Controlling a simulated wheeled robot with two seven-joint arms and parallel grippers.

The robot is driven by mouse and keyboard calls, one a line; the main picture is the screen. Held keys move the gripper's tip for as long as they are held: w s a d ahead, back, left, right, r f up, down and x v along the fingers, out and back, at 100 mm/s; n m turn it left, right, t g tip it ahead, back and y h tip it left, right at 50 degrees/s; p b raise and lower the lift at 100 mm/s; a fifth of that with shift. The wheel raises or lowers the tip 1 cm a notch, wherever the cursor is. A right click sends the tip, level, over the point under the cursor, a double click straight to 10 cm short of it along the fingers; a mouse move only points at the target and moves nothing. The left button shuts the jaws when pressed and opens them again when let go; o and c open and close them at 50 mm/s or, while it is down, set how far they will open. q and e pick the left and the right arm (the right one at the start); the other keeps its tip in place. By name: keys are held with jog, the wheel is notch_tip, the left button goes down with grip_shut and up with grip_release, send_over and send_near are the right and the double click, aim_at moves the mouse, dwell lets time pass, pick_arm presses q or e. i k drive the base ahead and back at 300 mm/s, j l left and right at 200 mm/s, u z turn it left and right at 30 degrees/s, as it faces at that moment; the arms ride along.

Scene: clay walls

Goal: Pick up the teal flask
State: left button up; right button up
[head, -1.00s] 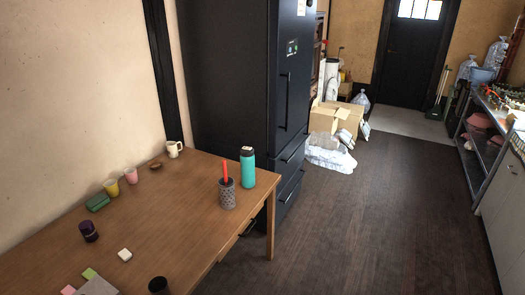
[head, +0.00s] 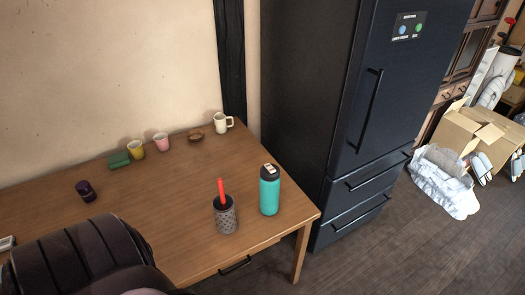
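The teal flask (head: 269,192) stands upright on the wooden table (head: 180,190), near its right end. It has a dark lid with a pale mark on top. A grey patterned cup (head: 225,216) with a red stick-like item (head: 221,188) in it stands just left of the flask, a little nearer to me. A dark, ribbed part of my own body fills the lower left of the head view and covers part of the table. Neither of my grippers is in view.
A white mug (head: 222,123), brown bowl (head: 195,135), pink cup (head: 161,142), yellow cup (head: 136,149) and green box (head: 119,159) line the back. A dark purple jar (head: 86,191) stands left.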

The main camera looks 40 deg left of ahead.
aim_at(269, 183)
jog(key=i+l+u, duration=0.15)
jog(key=u, duration=0.25)
jog(key=i+l+u, duration=0.25)
jog(key=u, duration=0.2)
jog(key=i+l+u, duration=0.4)
jog(key=l+u, duration=0.25)
jog(key=u, duration=0.2)
jog(key=i+l+u, duration=0.1)
jog(key=l+u, duration=0.7)
